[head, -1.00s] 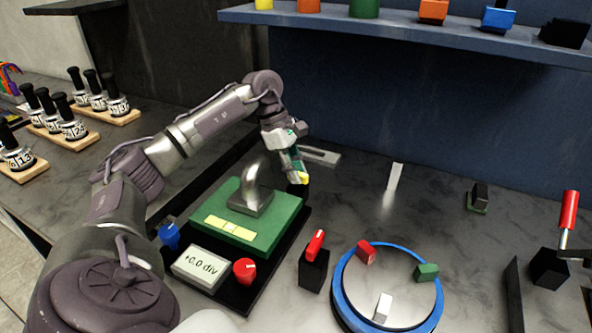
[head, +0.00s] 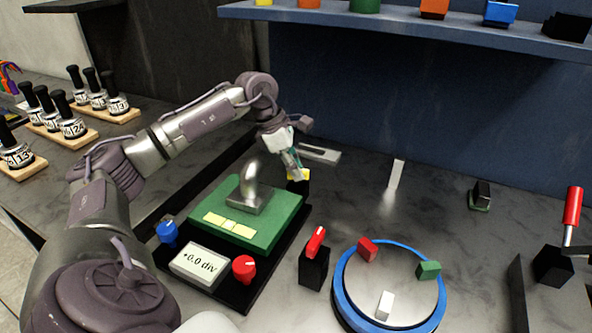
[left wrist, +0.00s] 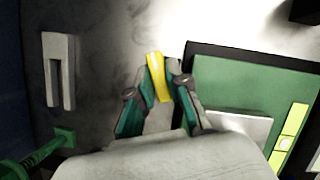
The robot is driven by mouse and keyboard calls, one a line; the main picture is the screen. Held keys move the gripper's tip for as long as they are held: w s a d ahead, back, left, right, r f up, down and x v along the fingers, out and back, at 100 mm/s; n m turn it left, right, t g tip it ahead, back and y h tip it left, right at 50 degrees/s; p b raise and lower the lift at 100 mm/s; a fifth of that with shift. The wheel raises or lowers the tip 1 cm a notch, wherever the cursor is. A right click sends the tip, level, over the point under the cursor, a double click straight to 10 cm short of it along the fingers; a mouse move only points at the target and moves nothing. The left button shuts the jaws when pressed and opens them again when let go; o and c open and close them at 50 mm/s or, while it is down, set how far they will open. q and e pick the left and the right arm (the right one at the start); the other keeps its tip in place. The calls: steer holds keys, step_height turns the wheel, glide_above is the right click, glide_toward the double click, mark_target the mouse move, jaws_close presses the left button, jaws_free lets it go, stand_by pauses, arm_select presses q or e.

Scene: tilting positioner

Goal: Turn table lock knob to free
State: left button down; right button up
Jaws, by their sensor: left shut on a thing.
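A yellow knob (head: 298,174) sits on a dark post behind the green tilting table (head: 285,229); I take it for the table lock knob. My left gripper (head: 296,170) reaches down to it from above. In the left wrist view the narrow yellow bar (left wrist: 158,78) lies between the two teal fingers of the left gripper (left wrist: 156,84), which are shut on it. Any lock or free marking is too small or hidden to read. My right gripper does not show.
The base holds a blue knob (head: 168,233), a red knob (head: 243,268) and a display (head: 199,263) reading +0.0 div. A red switch (head: 316,241) on a black post and a blue-rimmed disc (head: 345,307) stand to the right. A slotted grey plate (head: 320,154) lies behind.

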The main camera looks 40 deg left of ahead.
arm_select(q)
steer(key=n+t+y, duration=0.1)
steer(key=n, duration=0.2)
steer(key=shift+n+b, duration=0.35)
steer(key=shift+n, duration=0.05)
steer(key=n+y, duration=0.1)
steer(key=n, duration=0.2)
steer(key=shift+d, duration=0.15)
steer(key=n+y, duration=0.1)
steer(key=n, duration=0.2)
steer(key=n+y, duration=0.1)
steer(key=n, duration=0.2)
steer(key=shift+d+r+y+b, duration=0.1)
steer(key=shift+y+b, duration=0.2)
steer(key=shift+b, duration=0.05)
steer(key=shift+n, duration=0.4)
steer(key=c, duration=1.1)
jaws_free()
steer(key=v, duration=1.2)
steer(key=shift+s+d, duration=0.1)
steer(key=shift+s, duration=0.1)
